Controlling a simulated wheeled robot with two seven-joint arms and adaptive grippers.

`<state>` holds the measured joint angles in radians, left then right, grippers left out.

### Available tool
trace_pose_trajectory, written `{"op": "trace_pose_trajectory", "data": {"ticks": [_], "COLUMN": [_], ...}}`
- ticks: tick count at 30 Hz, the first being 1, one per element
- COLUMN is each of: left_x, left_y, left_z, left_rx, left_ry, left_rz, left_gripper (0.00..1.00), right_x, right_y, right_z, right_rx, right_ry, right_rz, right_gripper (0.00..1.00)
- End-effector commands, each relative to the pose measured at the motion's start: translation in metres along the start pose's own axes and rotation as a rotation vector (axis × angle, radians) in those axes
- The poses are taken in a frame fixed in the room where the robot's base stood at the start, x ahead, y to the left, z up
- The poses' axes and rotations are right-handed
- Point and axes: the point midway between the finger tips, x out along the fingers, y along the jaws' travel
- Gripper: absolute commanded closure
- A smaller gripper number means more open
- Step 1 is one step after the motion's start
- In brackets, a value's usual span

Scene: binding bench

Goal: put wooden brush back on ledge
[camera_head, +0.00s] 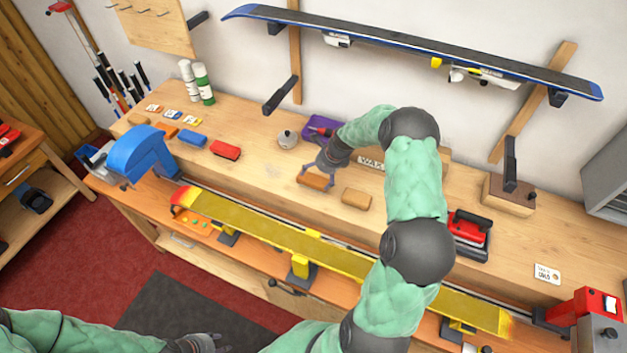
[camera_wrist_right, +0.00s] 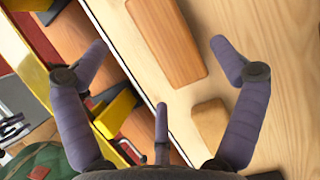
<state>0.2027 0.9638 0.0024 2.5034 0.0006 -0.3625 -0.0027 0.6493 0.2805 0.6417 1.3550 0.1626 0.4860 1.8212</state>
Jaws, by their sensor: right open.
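The wooden brush (camera_head: 316,182), a brown block, lies on the pale wooden ledge (camera_head: 262,172) near its front edge. My open right gripper (camera_head: 317,173) is over it, with fingers towards both ends of the brush in the head view. In the right wrist view the brush (camera_wrist_right: 165,42) lies beyond the spread fingers (camera_wrist_right: 160,55); I see no grip on it, and whether a finger touches it I cannot tell. A second, lighter block (camera_head: 356,199) lies to its right. My left gripper (camera_head: 207,342) is low at the bottom edge, its fingers unclear.
A yellow ski (camera_head: 270,231) lies clamped along the front, below the ledge. A red block (camera_head: 226,150), a metal pot (camera_head: 287,139) and a purple tray (camera_head: 318,128) stand left of and behind the gripper. A red iron (camera_head: 470,228) is at right.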

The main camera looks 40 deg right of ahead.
Motion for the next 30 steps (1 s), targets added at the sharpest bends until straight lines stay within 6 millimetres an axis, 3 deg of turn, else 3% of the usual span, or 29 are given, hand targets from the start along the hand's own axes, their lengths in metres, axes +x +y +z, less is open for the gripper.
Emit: {"op": "trace_pose_trajectory", "data": {"ticks": [3, 9, 24, 30], "left_x": [0.0, 0.0, -0.002, -0.026], "left_y": [0.0, 0.0, 0.001, 0.009], "left_z": [0.0, 0.0, 0.0, 0.001], "left_rx": [0.0, 0.0, 0.0, 0.0], "left_ry": [0.0, 0.0, 0.0, 0.0], "left_rz": [0.0, 0.0, 0.0, 0.0], "left_gripper": [0.6, 0.6, 0.6, 0.6], "right_x": [-0.024, -0.047, -0.056, -0.079], "right_y": [-0.001, 0.0, 0.0, 0.0], "right_z": [0.0, 0.0, 0.0, 0.01], "right_rx": [0.0, 0.001, 0.0, -0.004], "right_ry": [-0.001, 0.0, 0.0, 0.0], "right_rz": [-0.003, -0.001, 0.0, 0.001], "right_gripper": [0.06, 0.06, 0.06, 0.06]}}
